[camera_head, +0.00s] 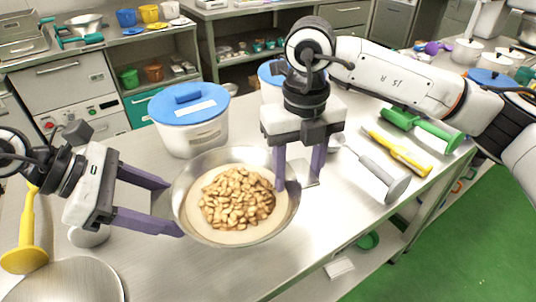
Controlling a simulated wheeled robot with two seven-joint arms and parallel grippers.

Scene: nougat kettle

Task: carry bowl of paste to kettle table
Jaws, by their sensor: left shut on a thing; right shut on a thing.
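A round metal bowl (184,198) is at the middle of the view, over the steel table. Inside it is pale beige paste (232,235) with a heap of tan nuts (237,198) on top. My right gripper (297,186) points down at the bowl's right rim and is shut on the bowl there. The bowl's underside is hidden, so I cannot tell whether it touches the table. No kettle can be made out for certain.
A white tub with a blue lid (188,105) stands just behind the bowl. Green (420,128), yellow (397,152) and grey (378,175) tools lie to the right. A yellow tool (25,245) and a round metal disc (65,283) are at left. Green floor (450,240) is clear at right.

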